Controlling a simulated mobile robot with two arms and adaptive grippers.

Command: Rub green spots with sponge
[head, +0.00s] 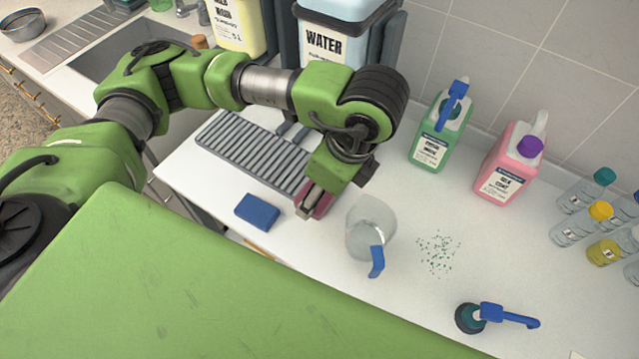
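Green spots (438,254) are scattered in a small patch on the white counter, right of the clear jug. A blue sponge-like block (257,211) lies on the counter left of my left gripper. A pink block (323,205), perhaps another sponge, shows at my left gripper (309,208) and is partly hidden by it. The gripper points down at the pink block; whether its fingers are closed on it is unclear. My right gripper is not in view.
A clear jug (370,230) with a blue handle stands between the gripper and the spots. A blue-handled brush (492,316) lies near the front. A grey drying rack (255,152), green bottle (441,135), pink bottle (509,165) and several small bottles (583,223) stand around.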

